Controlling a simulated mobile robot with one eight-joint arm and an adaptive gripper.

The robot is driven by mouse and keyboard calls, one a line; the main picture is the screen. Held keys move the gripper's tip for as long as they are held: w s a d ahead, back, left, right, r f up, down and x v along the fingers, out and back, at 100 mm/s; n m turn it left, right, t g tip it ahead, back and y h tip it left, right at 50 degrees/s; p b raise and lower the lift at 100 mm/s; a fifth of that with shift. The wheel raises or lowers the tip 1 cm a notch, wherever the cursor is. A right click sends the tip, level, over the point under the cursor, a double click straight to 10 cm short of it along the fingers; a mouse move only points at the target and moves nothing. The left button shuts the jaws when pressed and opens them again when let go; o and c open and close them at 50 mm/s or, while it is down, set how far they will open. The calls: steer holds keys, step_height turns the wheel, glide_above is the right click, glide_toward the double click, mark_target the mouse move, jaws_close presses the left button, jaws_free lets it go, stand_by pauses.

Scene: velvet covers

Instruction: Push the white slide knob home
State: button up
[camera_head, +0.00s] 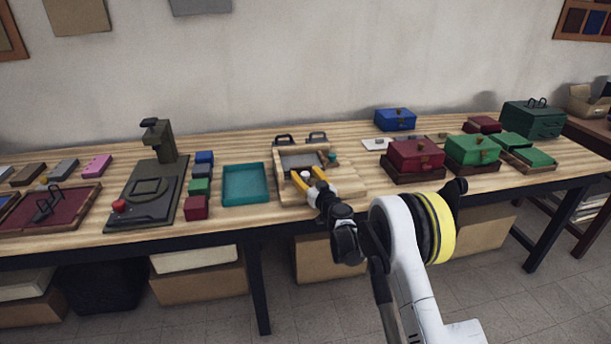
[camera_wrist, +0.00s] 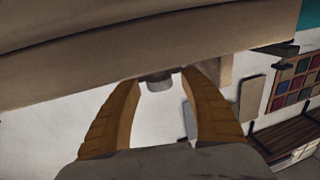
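A wooden fixture (camera_head: 283,167) with a grey inset panel and two dark handles at its back stands at the middle of the table. My gripper (camera_head: 309,177) is at its front edge, its two yellow fingers apart. In the wrist view my gripper (camera_wrist: 161,76) shows open, with a short pale grey knob (camera_wrist: 159,83) between the fingertips, under a brown edge. It looks like the slide knob, though its white colour is not clear. I cannot tell whether a finger touches it. In the head view the gripper hides this spot.
A teal tray (camera_head: 246,184) lies left of the fixture, beside several small coloured blocks. A small teal knob (camera_head: 332,157) sits at the fixture's right. Red (camera_head: 415,156) and green (camera_head: 472,150) boxes stand further right. Bare table shows right of the fixture.

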steer(key=v, duration=1.2)
steer(key=s+d+r+g+h, duration=0.1)
steer(key=s+d+r+g, duration=0.3)
steer(key=s+r, duration=1.1)
steer(key=s+d+f+m+g+h, duration=0.1)
steer(key=s+d+h, duration=0.1)
steer(key=s+d, duration=0.3)
steer(key=s+d+f+m+g+h, duration=0.1)
steer(key=s+d, duration=0.5)
steer(key=s, duration=0.8)
steer(key=s+d+f+m+g+h, duration=0.2)
steer(key=s+d+m+g+h, duration=0.1)
steer(key=s, duration=0.6)
steer(key=d+h, duration=0.1)
steer(key=d, duration=0.1)
steer(key=shift+s+d, duration=0.3)
steer(key=shift+s, duration=0.1)
